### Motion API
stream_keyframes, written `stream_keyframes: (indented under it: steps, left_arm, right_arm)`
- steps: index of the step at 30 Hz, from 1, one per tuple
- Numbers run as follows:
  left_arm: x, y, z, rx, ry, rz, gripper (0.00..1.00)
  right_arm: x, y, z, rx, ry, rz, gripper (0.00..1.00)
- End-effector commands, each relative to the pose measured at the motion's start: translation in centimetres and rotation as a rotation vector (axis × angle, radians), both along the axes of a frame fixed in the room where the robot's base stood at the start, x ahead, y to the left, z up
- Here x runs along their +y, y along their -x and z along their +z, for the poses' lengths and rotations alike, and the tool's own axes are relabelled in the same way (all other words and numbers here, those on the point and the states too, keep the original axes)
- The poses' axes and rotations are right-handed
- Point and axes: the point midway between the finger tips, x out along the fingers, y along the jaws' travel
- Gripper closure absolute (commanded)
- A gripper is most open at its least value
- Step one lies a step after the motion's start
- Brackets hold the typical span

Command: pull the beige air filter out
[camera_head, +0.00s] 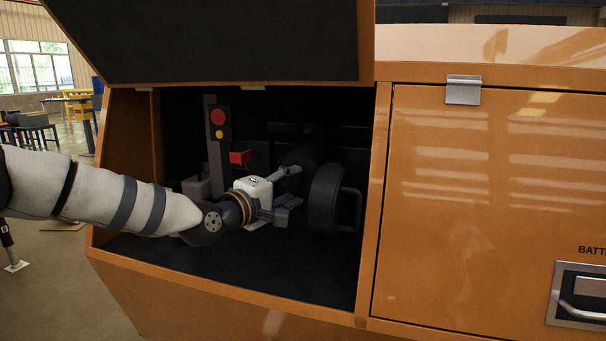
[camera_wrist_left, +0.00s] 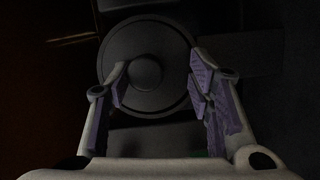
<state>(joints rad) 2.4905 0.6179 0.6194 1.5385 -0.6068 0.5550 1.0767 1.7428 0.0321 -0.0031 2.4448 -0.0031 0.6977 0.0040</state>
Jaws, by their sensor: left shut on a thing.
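The air filter (camera_wrist_left: 148,72) shows in the left wrist view as a round, dim end face with a raised centre. In this shade its beige colour hardly shows. My left gripper (camera_head: 296,184) reaches into the open compartment and is shut on it; its fingers (camera_wrist_left: 158,76) stand to either side of the raised centre. In the head view the dark round filter housing (camera_head: 301,153) lies just past the fingers, and the filter itself is hard to make out there. My right gripper is not in view.
A dark round cover with a handle (camera_head: 325,200) stands right of the gripper. A post with red and yellow buttons (camera_head: 218,118) rises behind. The raised door (camera_head: 210,40) hangs above. The orange compartment frame (camera_head: 378,200) bounds the right side. The compartment floor (camera_head: 290,265) is clear in front.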

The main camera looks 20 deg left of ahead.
Motion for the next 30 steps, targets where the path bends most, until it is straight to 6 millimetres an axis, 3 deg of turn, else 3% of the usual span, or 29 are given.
stream_keyframes:
  steps: [1,8,17,21,30]
  left_arm:
    - [0.1,-0.3,1.5,-0.032,0.005,0.005,0.86]
    - [0.1,-0.2,2.0,-0.041,0.005,0.006,0.86]
    - [0.1,0.2,2.2,-0.043,0.004,0.006,0.87]
    - [0.1,0.4,2.2,-0.043,0.004,0.005,1.0]
    - [0.0,0.8,1.6,-0.032,0.004,0.002,1.0]
  right_arm:
    - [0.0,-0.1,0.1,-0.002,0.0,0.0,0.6]
    - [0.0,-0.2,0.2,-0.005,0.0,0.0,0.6]
    - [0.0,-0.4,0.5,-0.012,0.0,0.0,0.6]
    - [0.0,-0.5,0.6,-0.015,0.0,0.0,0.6]
    - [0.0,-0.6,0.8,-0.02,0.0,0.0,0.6]
